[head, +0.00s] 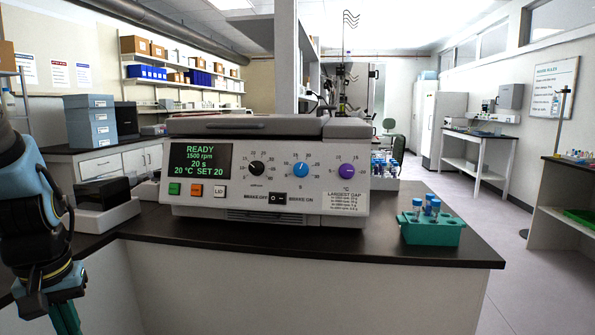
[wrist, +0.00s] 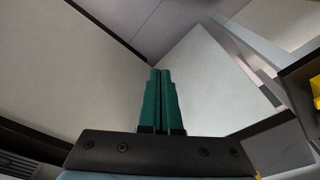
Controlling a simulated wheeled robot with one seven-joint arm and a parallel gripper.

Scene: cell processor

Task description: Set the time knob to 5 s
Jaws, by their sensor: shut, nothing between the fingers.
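The cell processor (head: 190,212) stands on a dark bench top in the head view. Its screen (head: 201,162) reads READY, 1500 rpm, 20 s, 20 °C, SET 20. The time knob (head: 300,170) is the blue one in the middle of three, with what looks like an "s" below it. Its pointer is too small to read surely. My gripper (head: 66,320) hangs at the lower left, below bench level and well away from the knob. In the wrist view its green fingers (wrist: 160,73) are together and empty. No knob shows in the wrist view.
A black knob (head: 257,168) and a purple knob (head: 346,171) flank the time knob. Below are green, orange and white buttons and a black brake switch (head: 291,199). A green tube rack (head: 432,234) stands at the right. A black-topped box (head: 103,195) stands left.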

